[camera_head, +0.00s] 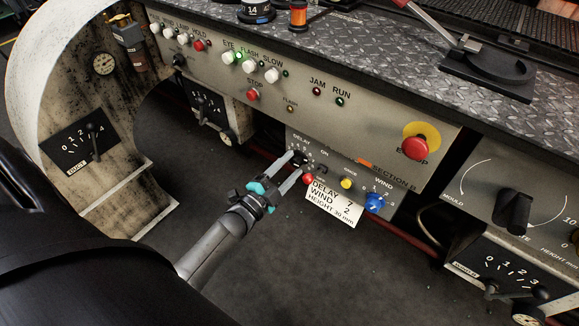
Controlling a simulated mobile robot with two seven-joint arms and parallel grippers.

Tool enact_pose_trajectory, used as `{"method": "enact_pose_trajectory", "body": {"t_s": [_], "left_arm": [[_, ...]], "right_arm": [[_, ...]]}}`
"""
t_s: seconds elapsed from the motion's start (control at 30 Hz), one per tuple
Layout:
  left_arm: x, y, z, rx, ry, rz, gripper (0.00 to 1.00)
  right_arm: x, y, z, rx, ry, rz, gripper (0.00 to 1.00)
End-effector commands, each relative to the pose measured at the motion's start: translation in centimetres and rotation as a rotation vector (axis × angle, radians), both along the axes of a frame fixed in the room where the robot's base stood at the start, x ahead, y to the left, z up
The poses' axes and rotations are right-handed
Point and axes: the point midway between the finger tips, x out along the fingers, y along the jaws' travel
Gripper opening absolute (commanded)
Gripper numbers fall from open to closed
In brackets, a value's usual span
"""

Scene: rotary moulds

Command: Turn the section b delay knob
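The section b panel (330,160) carries a DELAY dial left of the WIND dial. The delay knob (299,158) is dark and mostly hidden by my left gripper's fingertips. My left gripper (297,165) reaches up to this dial from the lower left. Its two fingers are apart, one on each side of the knob; whether they press on it cannot be seen. The knob's pointer reading is hidden. A white card (334,203) below reads DELAY 7, WIND 2, HEIGHT 30 mm. My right gripper is not in view.
The blue wind knob (375,203), a yellow button (346,184) and a red button (308,179) are close by on the panel. The red emergency stop (415,149) is above right. A black mould knob (514,212) is far right. Open floor lies below.

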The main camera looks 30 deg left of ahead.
Motion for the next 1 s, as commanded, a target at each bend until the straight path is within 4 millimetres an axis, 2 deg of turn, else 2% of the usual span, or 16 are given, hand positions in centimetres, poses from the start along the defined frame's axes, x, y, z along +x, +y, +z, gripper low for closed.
{"method": "enact_pose_trajectory", "body": {"t_s": [0.03,0.1,0.37,0.5,0.53,0.67,1.0], "left_arm": [[0.0,0.0,0.0,0.0,0.0,0.0,0.63],[0.0,0.0,0.0,0.0,0.0,0.0,0.71],[0.0,0.0,0.1,0.0,-0.001,0.0,0.71],[-0.8,0.1,0.1,0.0,0.0,0.0,0.71],[-1.1,0.1,0.1,0.0,0.0,0.0,0.71],[-3.1,0.2,0.2,0.0,0.002,0.0,0.71],[-10.1,0.8,0.2,-0.001,0.004,0.001,0.71]], "right_arm": [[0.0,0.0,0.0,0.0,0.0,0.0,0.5],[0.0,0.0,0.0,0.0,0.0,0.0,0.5],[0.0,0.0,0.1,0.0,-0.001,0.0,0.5],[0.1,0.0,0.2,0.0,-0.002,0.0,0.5],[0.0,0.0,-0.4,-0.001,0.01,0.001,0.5],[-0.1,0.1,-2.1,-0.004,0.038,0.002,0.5],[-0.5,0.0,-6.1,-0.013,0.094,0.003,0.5]]}}
